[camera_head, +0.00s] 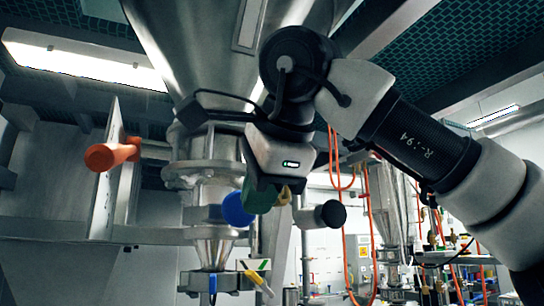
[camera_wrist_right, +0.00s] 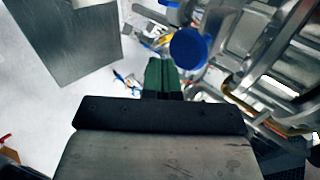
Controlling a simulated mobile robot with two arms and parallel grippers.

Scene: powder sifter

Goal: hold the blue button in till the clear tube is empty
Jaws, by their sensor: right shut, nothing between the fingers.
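The round blue button (camera_head: 236,209) faces out from the metal fittings under the large steel hopper. It also shows in the wrist view (camera_wrist_right: 189,48), just up and right of my fingertips. The clear tube (camera_head: 212,187) seems to be the see-through section under the hopper's flange; I cannot tell how much powder is in it. My right gripper (camera_head: 262,200) has green fingers, also in the wrist view (camera_wrist_right: 160,65). They are shut and empty, close beside the button. I cannot tell whether they touch it. My left gripper is not in view.
The steel hopper (camera_head: 210,60) fills the upper middle. An orange knob (camera_head: 112,154) sticks out by a metal plate (camera_head: 107,185) at left. A black knob (camera_head: 331,213) is right of the fingers. A valve with a yellow handle (camera_head: 258,281) is below.

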